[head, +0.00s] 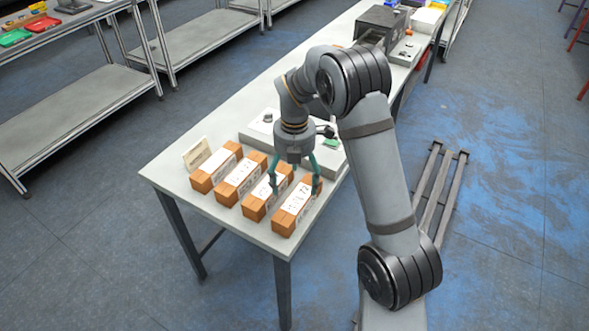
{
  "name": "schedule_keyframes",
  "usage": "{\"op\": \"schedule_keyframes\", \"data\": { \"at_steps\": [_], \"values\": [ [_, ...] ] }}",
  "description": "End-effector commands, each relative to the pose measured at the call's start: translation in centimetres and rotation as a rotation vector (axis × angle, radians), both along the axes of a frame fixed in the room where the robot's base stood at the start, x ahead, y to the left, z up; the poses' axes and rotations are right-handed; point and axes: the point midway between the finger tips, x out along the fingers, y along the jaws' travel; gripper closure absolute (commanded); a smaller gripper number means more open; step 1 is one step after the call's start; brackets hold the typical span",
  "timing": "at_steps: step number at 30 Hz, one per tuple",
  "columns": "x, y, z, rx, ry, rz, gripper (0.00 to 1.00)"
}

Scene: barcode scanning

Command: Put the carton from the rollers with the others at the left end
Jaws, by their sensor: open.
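Several brown cartons with white printed labels stand side by side in a row on the near left end of the long table (165,178). The leftmost carton (217,168) is beside a small upright card. The rightmost carton (298,206) is nearest my arm. My gripper (295,188) points down at the far part of this rightmost carton, with its teal fingers spread to either side of it. The fingers are open; whether they touch the carton cannot be told. I cannot make out a carton on rollers.
A beige card (196,154) stands left of the row. A low pale platform (333,161) with a small green item lies behind the cartons, partly hidden by my arm. A dark box-shaped machine (381,25) stands farther along the table. Grey shelves (70,110) are at left.

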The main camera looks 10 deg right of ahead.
Motion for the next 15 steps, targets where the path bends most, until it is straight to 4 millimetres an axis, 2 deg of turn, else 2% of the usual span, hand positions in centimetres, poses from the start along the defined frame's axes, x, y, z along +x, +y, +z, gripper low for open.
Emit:
{"op": "schedule_keyframes", "data": {
  "at_steps": [1,6,15],
  "values": [
    [0.1,0.1,1.1,0.001,-0.004,0.001,0.20],
    [0.0,0.0,3.5,0.000,-0.001,0.001,0.20],
    [0.0,0.0,4.5,-0.001,0.001,0.001,0.20]
  ]
}}
